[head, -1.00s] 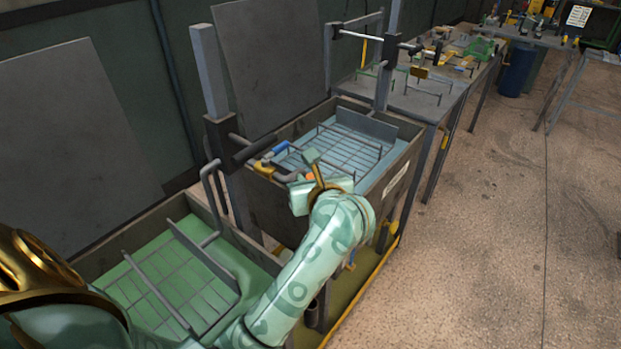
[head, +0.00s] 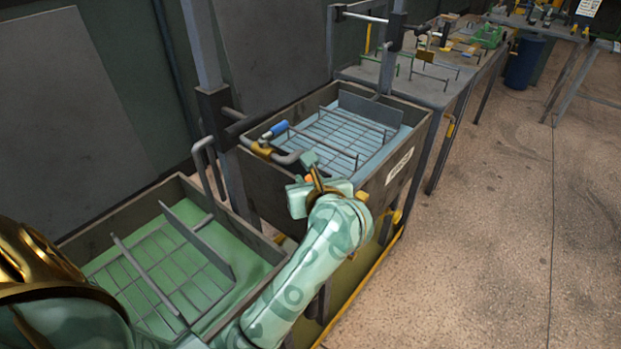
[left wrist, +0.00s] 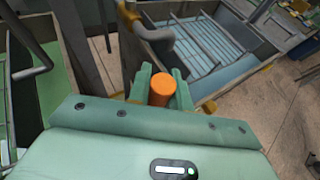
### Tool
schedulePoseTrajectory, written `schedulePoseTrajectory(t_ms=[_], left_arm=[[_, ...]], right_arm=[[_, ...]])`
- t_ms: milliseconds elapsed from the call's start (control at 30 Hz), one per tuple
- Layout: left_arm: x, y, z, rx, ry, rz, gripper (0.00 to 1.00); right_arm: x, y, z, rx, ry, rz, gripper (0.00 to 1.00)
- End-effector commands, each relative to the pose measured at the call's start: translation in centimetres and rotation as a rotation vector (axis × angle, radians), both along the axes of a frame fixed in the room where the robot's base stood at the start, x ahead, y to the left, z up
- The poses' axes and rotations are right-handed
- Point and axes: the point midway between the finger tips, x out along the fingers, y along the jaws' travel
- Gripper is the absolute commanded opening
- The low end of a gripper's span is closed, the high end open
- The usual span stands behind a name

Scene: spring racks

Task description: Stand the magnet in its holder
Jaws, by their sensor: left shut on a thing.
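My left gripper (head: 304,178) is in the middle of the head view, in front of the near corner of the blue-water tank. It is shut on an orange cylinder, which appears to be the magnet (head: 308,179). In the left wrist view the magnet (left wrist: 162,88) shows its round orange end between the two green fingers (left wrist: 161,78). I cannot make out the holder for sure; a small yellow fitting (head: 362,196) on the tank's front side lies just right of the gripper. My right gripper is not in view.
The blue-water tank (head: 372,190) holds a wire rack (head: 335,140). A pipe with a blue-handled valve (head: 280,129) sticks out at its left corner. A green-water tank (head: 95,235) stands at lower left. A cluttered bench (head: 430,85) is behind. The floor at right is clear.

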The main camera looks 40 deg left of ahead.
Motion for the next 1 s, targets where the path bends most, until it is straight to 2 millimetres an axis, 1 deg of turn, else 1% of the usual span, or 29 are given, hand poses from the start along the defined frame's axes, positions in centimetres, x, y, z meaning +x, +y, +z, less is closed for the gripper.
schedulePoseTrajectory(t_ms=[33, 1000], left_arm=[[0.0, 0.0, -0.5, 0.001, 0.000, 0.000, 0.00], [0.0, 0.0, -6.3, 0.001, -0.001, 0.000, 0.00]], right_arm=[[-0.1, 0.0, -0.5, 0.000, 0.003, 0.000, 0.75], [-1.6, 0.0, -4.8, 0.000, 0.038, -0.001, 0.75]])
